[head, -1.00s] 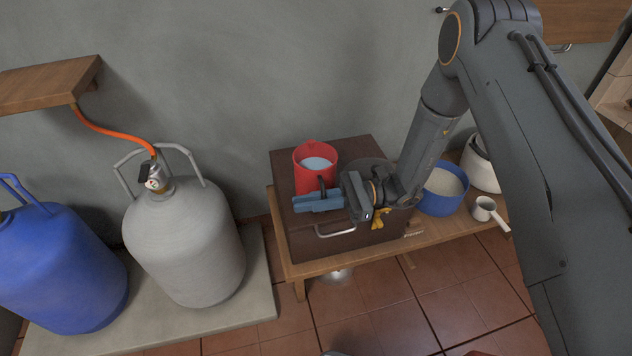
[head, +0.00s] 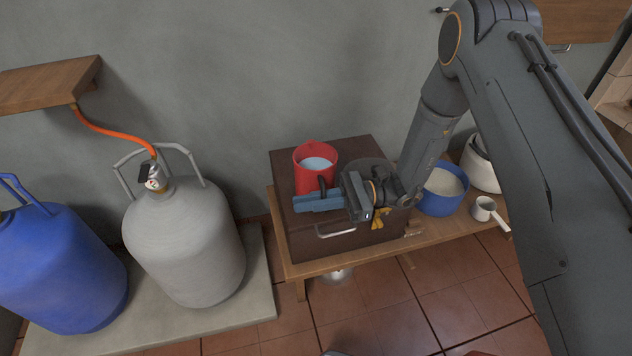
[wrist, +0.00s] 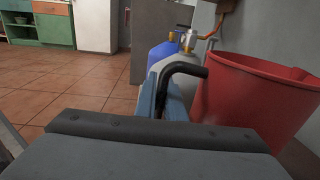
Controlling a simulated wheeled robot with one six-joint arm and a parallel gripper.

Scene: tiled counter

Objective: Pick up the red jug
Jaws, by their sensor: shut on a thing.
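The red jug (head: 315,167) stands upright on the dark brown box, with pale liquid inside. Its black handle (wrist: 182,70) faces my gripper. In the wrist view the red jug (wrist: 252,95) fills the right side. My gripper (head: 318,201) is in front of the jug in the head view, its blue fingers shut on the black handle. In the wrist view the fingers (wrist: 166,98) are on either side of the handle. The jug's base looks to rest on the box. The lower handle is hidden by the fingers.
The dark box (head: 355,150) with a metal handle sits on a wooden bench (head: 450,232). A blue pot (head: 442,203) and a small white pan (head: 484,208) stand to the right. Grey (head: 185,245) and blue (head: 60,265) gas cylinders stand to the left.

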